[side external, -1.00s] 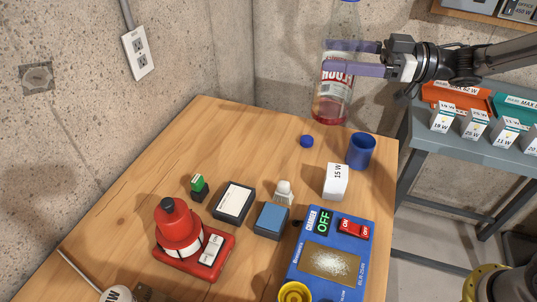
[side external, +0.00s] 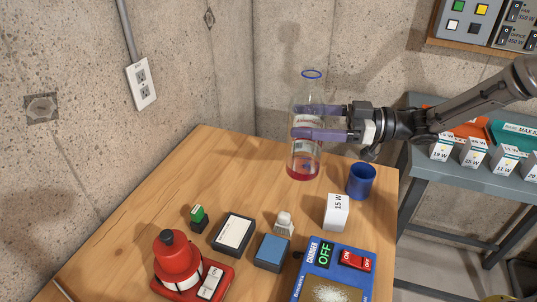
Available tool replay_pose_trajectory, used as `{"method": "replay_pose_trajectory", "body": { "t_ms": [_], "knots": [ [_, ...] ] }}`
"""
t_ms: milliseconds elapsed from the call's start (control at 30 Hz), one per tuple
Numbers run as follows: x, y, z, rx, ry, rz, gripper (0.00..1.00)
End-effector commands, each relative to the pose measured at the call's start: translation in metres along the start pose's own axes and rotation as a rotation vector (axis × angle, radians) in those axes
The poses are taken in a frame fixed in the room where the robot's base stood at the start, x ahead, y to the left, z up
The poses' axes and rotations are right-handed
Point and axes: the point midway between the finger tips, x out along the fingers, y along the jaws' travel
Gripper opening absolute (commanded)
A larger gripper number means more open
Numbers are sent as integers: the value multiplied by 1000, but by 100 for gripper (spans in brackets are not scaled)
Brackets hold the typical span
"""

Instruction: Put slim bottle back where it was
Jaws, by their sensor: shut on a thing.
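The slim bottle (side external: 303,165) is clear, with a pale label, red liquid at the bottom and a blue ring at its open mouth. It is upright over the back part of the wooden table (side external: 230,165). I cannot tell whether its base touches the wood. My gripper (side external: 306,124) comes from the right and is shut on the bottle's body, its purple fingers partly covering the label.
A blue cup (side external: 361,181) stands close to the right of the bottle. A white "15 W" box (side external: 337,212), a white-topped bulb (side external: 284,223), a blue charger (side external: 335,272) and a red device (side external: 178,258) stand nearer. The table's back left is clear.

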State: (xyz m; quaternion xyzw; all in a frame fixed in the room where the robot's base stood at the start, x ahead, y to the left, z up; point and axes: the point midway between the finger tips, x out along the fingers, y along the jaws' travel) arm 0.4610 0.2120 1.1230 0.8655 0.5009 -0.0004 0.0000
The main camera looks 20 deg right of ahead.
Motion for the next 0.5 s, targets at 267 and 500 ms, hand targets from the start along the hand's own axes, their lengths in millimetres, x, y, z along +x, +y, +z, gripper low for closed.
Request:
{"method": "replay_pose_trajectory", "body": {
  "t_ms": [267, 500],
  "knots": [
    [47, 33, 33, 2, -1, -1, 22],
    [69, 49, 66, 0, 0, 0, 22]
  ]
}}
